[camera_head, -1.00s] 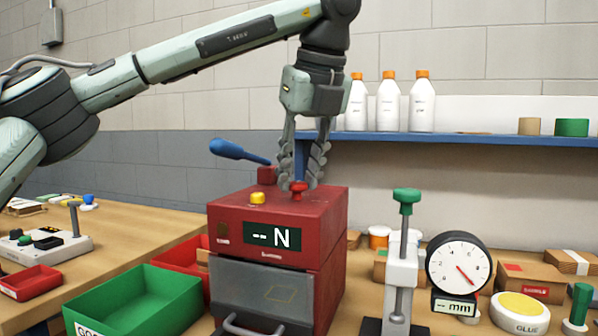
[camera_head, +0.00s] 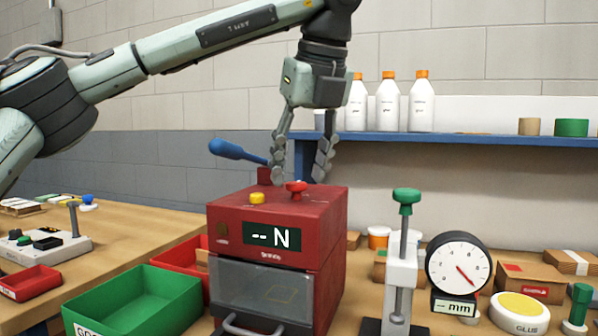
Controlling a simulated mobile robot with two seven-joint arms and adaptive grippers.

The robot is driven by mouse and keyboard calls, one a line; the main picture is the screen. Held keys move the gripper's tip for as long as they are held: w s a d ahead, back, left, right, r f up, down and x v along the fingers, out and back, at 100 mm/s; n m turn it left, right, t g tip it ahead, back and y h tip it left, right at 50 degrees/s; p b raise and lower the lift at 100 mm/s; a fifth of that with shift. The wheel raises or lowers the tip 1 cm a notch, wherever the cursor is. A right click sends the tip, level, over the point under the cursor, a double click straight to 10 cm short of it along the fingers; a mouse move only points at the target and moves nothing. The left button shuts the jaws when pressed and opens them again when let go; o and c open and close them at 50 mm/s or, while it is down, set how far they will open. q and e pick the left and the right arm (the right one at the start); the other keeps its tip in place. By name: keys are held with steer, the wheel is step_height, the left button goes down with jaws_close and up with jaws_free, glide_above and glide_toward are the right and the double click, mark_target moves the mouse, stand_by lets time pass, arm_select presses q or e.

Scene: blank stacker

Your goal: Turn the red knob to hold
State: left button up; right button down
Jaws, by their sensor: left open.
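The red knob (camera_head: 297,187) stands on top of the red machine (camera_head: 325,212), to the right of a yellow button (camera_head: 257,198). The machine's display (camera_head: 268,236) reads "-- N". My left gripper (camera_head: 300,178) is open above the machine's top. Its fingers are spread to either side of the knob, with their tips a little above or behind it; I cannot tell whether they touch it. Any markings around the knob are too small to read. My right gripper is not in view.
A blue-handled lever (camera_head: 235,152) rises behind the machine. A green bin (camera_head: 150,300) stands at front left. A green-topped press stand (camera_head: 404,250) and a dial gauge (camera_head: 458,265) stand at right. A blue shelf (camera_head: 480,140) holds white bottles (camera_head: 388,105).

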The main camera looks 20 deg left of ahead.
arm_select(q)
steer(key=v, duration=1.1)
steer(key=shift+d+f, duration=0.1)
